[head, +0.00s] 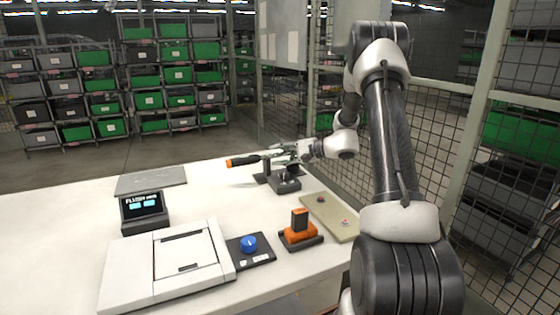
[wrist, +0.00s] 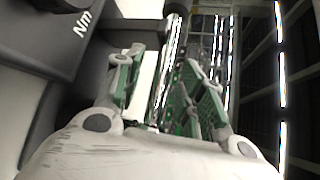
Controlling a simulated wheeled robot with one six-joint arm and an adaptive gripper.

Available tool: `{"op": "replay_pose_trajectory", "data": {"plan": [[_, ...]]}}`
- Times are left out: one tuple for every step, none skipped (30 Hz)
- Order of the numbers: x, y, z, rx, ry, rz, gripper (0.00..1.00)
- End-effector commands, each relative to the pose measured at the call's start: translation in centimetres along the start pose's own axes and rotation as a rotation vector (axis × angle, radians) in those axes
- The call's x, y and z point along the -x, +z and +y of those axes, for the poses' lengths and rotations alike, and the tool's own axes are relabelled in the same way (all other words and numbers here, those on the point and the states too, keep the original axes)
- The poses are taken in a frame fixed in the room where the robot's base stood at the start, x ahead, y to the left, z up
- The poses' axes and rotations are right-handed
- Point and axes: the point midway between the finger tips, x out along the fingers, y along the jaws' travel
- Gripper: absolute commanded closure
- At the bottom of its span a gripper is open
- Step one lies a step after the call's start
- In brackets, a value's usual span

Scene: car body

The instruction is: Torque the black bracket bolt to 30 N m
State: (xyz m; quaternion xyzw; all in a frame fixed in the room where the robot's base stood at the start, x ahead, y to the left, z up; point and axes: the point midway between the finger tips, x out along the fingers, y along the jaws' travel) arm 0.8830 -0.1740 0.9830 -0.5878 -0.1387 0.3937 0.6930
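A tool with a black handle and orange end (head: 243,161), apparently a torque wrench, lies across a black stand (head: 284,184) at the table's far right side. My gripper (head: 298,151) is at this tool, above the stand. In the wrist view my gripper's green-padded fingers (wrist: 165,95) are apart, with a shiny metal shaft (wrist: 168,65) showing between them. Light gaps show beside the shaft, so it does not look clamped. A dark block marked "Nm" (wrist: 75,35) is close on the left. I cannot make out the black bracket bolt for certain in either view.
On the white table (head: 75,215) stand a beige plate with small fittings (head: 330,215), an orange-and-black block (head: 301,232), a blue knob on a black plate (head: 249,244), a small display (head: 143,207) and a white case (head: 130,275). A mesh fence (head: 440,135) runs along the right.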

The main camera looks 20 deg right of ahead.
Motion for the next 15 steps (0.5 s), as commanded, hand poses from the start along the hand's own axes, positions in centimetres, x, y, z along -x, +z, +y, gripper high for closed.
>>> {"op": "replay_pose_trajectory", "data": {"plan": [[0.01,0.01,0.0,0.0,0.0,0.0,0.73],[0.01,0.01,0.0,0.0,0.0,0.0,0.78],[0.01,0.02,0.01,0.0,0.0,0.0,0.86],[0.01,0.02,0.01,0.0,0.0,0.0,0.91],[0.01,0.02,0.01,0.0,0.0,0.0,0.96],[0.02,0.02,0.01,0.0,0.0,0.0,1.0],[0.02,0.02,0.02,0.0,0.001,0.0,1.0],[0.02,0.02,0.02,0.0,0.001,0.0,1.0],[0.02,0.02,0.02,0.0,0.001,0.0,1.0],[0.02,0.02,0.03,0.0,0.001,-0.001,1.0],[0.03,0.03,-0.07,0.001,-0.001,-0.001,1.0],[0.03,0.03,-0.06,0.001,-0.001,-0.001,1.0],[0.03,0.03,-0.06,0.001,-0.001,-0.001,1.0],[0.03,0.03,-0.06,0.001,0.0,-0.001,1.0],[0.03,0.03,-0.05,0.001,0.0,-0.001,1.0]]}}
